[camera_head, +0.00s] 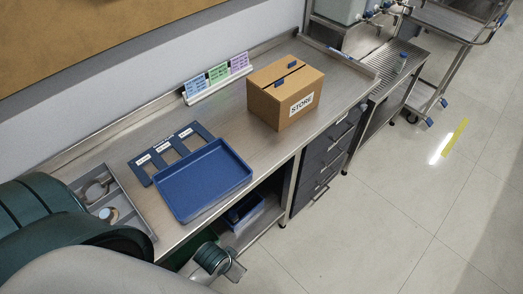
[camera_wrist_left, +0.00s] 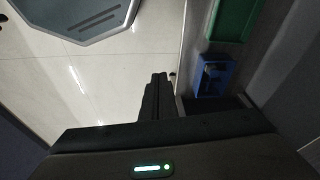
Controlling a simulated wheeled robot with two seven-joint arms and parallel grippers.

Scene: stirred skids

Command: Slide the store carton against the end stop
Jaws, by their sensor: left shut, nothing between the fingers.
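The store carton (camera_head: 286,95) is a brown box with a white STORE label and blue tabs on top. It stands upright on the steel bench, right of the middle. A raised metal edge (camera_head: 352,64) runs along the bench's right end, with bare bench between it and the carton. I cannot tell for sure whether this edge is the end stop. My left gripper (camera_wrist_left: 157,82) shows in the left wrist view, with its dark fingers shut and empty. It is over the floor, away from the carton. My right gripper is not in view.
Coloured cards (camera_head: 218,75) stand at the wall. A blue bin (camera_wrist_left: 213,75) and a green bin (camera_wrist_left: 232,18) sit under the bench.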

